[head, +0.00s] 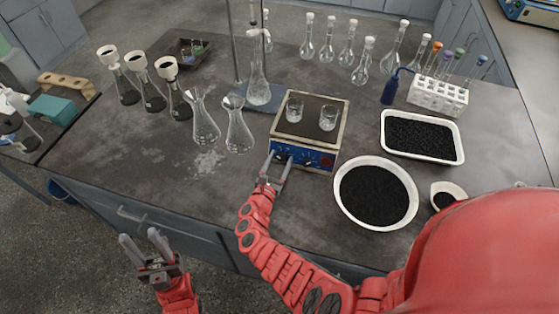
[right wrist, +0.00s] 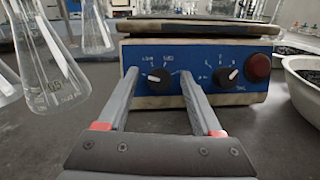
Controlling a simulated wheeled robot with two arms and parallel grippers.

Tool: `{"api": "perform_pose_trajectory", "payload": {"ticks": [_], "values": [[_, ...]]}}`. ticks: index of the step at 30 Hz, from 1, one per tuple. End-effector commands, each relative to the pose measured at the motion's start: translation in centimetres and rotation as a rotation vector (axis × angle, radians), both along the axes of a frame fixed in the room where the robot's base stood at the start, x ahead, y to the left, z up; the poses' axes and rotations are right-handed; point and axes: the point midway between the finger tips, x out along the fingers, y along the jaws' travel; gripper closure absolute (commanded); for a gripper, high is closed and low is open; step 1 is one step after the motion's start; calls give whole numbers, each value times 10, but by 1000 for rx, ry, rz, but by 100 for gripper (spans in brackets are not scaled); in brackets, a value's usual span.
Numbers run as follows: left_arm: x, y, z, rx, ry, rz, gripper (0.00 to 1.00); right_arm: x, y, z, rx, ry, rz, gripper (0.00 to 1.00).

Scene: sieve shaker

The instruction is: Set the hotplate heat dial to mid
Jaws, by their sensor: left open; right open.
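The hotplate (head: 310,123) stands on the bench with two glass beakers (head: 294,110) on its top. Its blue front panel (right wrist: 140,55) shows close up in the right wrist view. The panel carries a left black dial (right wrist: 159,82) with its white mark toward the left, and a right black dial (right wrist: 226,78) with its mark toward the upper right. The panel lettering is too small to read surely. My right gripper (head: 278,168) is open, its fingers on either side of the left dial; contact cannot be told. My left gripper (head: 147,245) is open and empty, in front of the bench.
A red round knob or lamp (right wrist: 258,67) sits at the panel's right end. Glass flasks (head: 238,132) stand close left of the hotplate. A white bowl of black granules (head: 343,204) is close on the right, with a white tray (head: 455,152) behind it.

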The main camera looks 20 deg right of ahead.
Motion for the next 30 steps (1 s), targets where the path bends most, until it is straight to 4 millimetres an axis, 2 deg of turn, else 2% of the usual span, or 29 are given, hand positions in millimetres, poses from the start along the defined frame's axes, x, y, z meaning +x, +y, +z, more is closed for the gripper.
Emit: {"api": "perform_pose_trajectory", "payload": {"ticks": [4,5,15,30], "values": [[0,0,0,0,0,0,55,0,0,0,0,0,0,33],[0,0,0,0,0,0,55,0,0,0,0,0,0,37],[0,0,0,0,0,0,55,0,1,0,0,0,0,98],[0,0,-9,0,0,0,55,0,1,-2,56,-40,-29,100]]}}
